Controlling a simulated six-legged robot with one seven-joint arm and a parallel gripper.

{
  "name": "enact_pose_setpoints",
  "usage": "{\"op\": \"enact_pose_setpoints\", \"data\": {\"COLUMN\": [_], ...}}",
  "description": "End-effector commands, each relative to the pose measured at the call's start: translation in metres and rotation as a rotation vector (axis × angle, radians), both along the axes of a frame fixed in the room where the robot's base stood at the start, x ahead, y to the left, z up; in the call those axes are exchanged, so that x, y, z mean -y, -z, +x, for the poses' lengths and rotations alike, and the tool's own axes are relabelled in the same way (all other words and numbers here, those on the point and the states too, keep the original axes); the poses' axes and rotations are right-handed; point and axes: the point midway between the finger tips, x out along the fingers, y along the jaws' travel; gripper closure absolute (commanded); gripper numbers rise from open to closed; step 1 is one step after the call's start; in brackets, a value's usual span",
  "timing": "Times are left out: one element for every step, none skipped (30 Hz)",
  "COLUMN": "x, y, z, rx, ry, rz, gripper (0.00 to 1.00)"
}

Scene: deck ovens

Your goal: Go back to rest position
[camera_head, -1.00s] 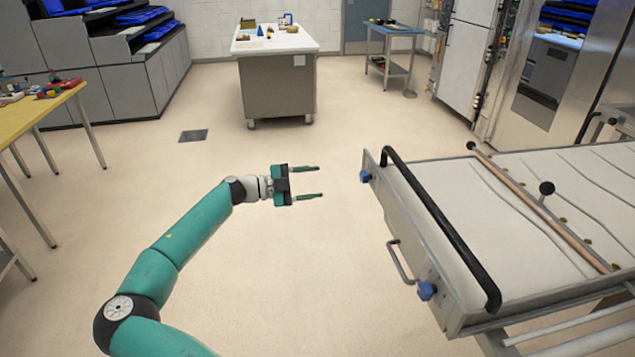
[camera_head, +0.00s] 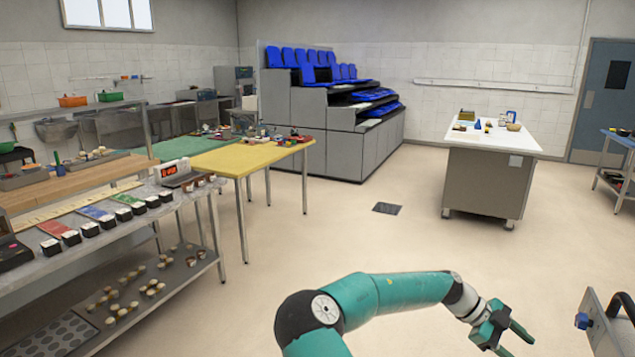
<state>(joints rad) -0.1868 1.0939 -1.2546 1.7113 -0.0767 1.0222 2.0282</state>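My gripper (camera_head: 518,341) is at the lower right of the head view, at the end of my teal arm. Its two fingers are spread apart with nothing between them. It hangs over bare floor, apart from the trolley's edge (camera_head: 602,325) at the far right. Only a corner of that trolley shows, with a blue knob and a black handle.
A yellow table (camera_head: 240,160) and a metal bench (camera_head: 75,258) with several small items stand at the left. A white-topped cabinet (camera_head: 487,185) stands at the back right.

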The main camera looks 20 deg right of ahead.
Motion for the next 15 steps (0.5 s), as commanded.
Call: {"op": "enact_pose_setpoints", "data": {"x": [-0.009,-0.014,-0.022,-0.029,-0.035,-0.045,-0.052,-0.059,-0.069,-0.077,-0.086,-0.097,-0.106,-0.114,-0.126], "y": [0.007,0.012,0.017,0.021,0.025,0.029,0.032,0.034,0.036,0.038,0.038,0.039,0.039,0.038,0.037], "z": [-0.003,-0.004,-0.004,-0.004,-0.003,-0.002,-0.001,0.0,0.003,0.005,0.006,0.01,0.012,0.015,0.018], "rx": [0.021,0.028,0.037,0.043,0.05,0.061,0.068,0.076,0.087,0.096,0.103,0.112,0.12,0.126,0.135], "ry": [-0.021,-0.039,-0.066,-0.089,-0.113,-0.148,-0.177,-0.207,-0.25,-0.284,-0.319,-0.37,-0.41,-0.452,-0.509], "rz": [0.092,0.144,0.214,0.265,0.316,0.38,0.428,0.476,0.536,0.58,0.623,0.679,0.719,0.758,0.807], "gripper": [0.44,0.44,0.44,0.44,0.44,0.44,0.44,0.44,0.44,0.44,0.44,0.44,0.44,0.44,0.44]}}
